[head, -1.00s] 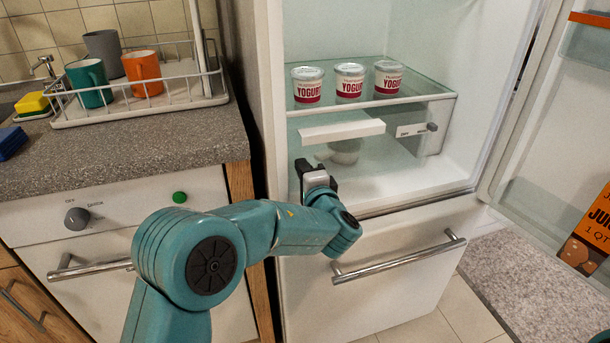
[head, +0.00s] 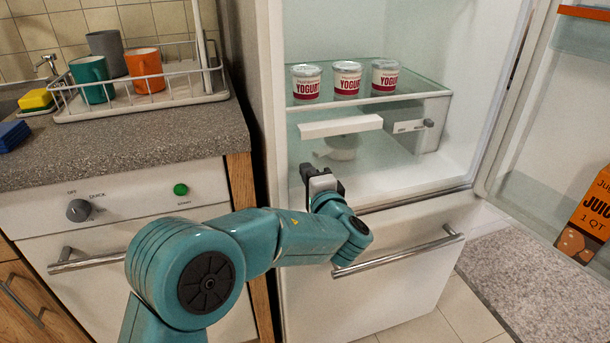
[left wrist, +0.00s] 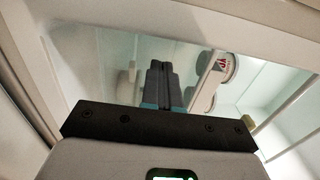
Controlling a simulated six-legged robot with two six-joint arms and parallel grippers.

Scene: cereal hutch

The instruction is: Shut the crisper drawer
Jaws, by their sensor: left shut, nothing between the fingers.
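The crisper drawer is see-through with a white front bar (head: 340,126). It sits under the glass shelf in the open fridge, and its bar stands forward of the shelf edge. A pale rounded item (head: 343,147) shows below and behind the bar; I cannot tell what it is. My left gripper (head: 307,168) is shut and empty, below and left of the bar, with a visible gap. In the left wrist view its closed fingers (left wrist: 160,78) point into the fridge, and the white bar (left wrist: 209,78) shows to their right. My right gripper is out of view.
Several yogurt cups (head: 347,80) stand on the glass shelf (head: 420,91). A lower drawer with a metal handle (head: 398,252) lies below the opening. The fridge door (head: 545,150) stands open at right. A counter (head: 120,135) with a dish rack is at left.

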